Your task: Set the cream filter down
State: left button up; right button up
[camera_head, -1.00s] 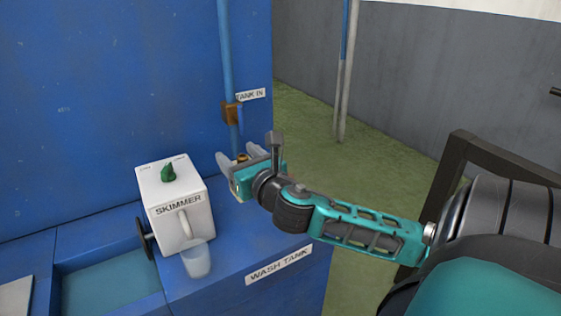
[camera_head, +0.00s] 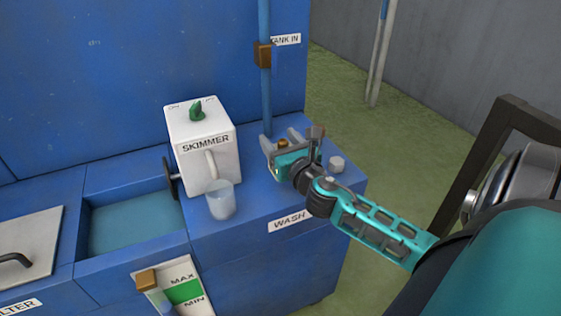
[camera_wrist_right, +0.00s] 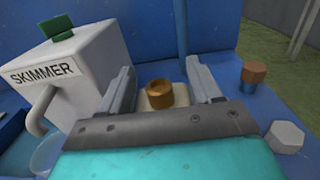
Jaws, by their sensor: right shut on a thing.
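The cream filter (camera_wrist_right: 180,93) shows as a small pale block with a brass-coloured round piece on top, between my fingers in the right wrist view. In the head view only the brass piece (camera_head: 283,143) stands out. My right gripper (camera_head: 281,142) is shut on the filter, low over the blue wash tank top, right of the skimmer; its fingers also show in the right wrist view (camera_wrist_right: 165,88). The filter's underside is hidden, so I cannot tell whether it touches the surface. My left gripper is not in view.
The white skimmer box (camera_head: 203,150) with a green knob stands left of the gripper, a clear cup (camera_head: 220,200) before it. A blue pipe (camera_head: 265,95) rises behind. A pale hexagonal piece (camera_head: 336,163) sits to the right. An open water basin (camera_head: 135,222) lies left.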

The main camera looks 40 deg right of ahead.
notch_tip(320, 180, down, 4)
jog(key=shift+r+b, duration=0.1)
jog(key=shift+b, duration=0.9)
jog(key=shift+f, duration=0.3)
jog(key=shift+r, duration=0.1)
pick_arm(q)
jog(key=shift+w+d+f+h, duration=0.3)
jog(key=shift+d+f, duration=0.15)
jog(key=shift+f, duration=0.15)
pick_arm(e)
jog(key=o, duration=1.2)
jog(key=shift+f, duration=0.2)
jog(key=shift+c, duration=0.2)
jog(key=shift+r, duration=0.1)
